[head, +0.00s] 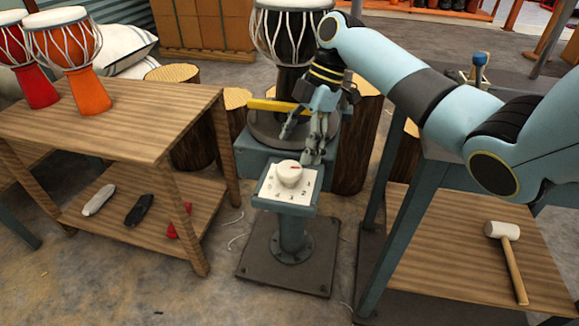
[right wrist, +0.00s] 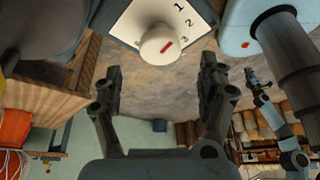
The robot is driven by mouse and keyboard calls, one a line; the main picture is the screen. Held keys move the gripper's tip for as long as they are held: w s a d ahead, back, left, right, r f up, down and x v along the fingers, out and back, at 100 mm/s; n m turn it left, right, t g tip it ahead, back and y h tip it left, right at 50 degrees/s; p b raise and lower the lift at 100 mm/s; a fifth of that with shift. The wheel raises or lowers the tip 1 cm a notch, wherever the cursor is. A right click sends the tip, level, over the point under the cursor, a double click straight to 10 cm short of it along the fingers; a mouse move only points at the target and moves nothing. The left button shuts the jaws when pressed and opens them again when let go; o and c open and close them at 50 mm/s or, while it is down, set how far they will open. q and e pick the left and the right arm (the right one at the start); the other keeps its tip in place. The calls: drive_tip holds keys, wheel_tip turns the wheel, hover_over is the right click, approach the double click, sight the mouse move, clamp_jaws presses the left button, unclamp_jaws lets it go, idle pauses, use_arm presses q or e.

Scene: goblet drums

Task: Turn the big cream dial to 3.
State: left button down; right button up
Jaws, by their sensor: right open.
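The big cream dial (head: 290,173) sits on a white number plate (head: 272,190) on top of a blue-grey pedestal. It also shows in the right wrist view (right wrist: 158,46), with a short red mark on its face and numbers on the plate (right wrist: 128,30) beside it. The exact number the mark points to is hard to tell. My right gripper (head: 298,149) is open and empty, just behind and above the dial in the head view. In the right wrist view its fingers (right wrist: 161,68) stand apart, with the dial beyond them and roughly between.
A wooden table (head: 150,125) at the left bears orange and red drums (head: 82,85). A black drum (head: 286,45) on a turntable stands behind the pedestal (head: 291,232). A bench at the right has a white mallet (head: 504,232) on its lower shelf. Floor in front is open.

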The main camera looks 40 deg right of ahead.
sight(290, 167)
drive_tip(key=b+x, duration=0.1)
drive_tip(key=x, duration=0.4)
drive_tip(key=shift+f, duration=0.2)
drive_tip(key=c, duration=1.2)
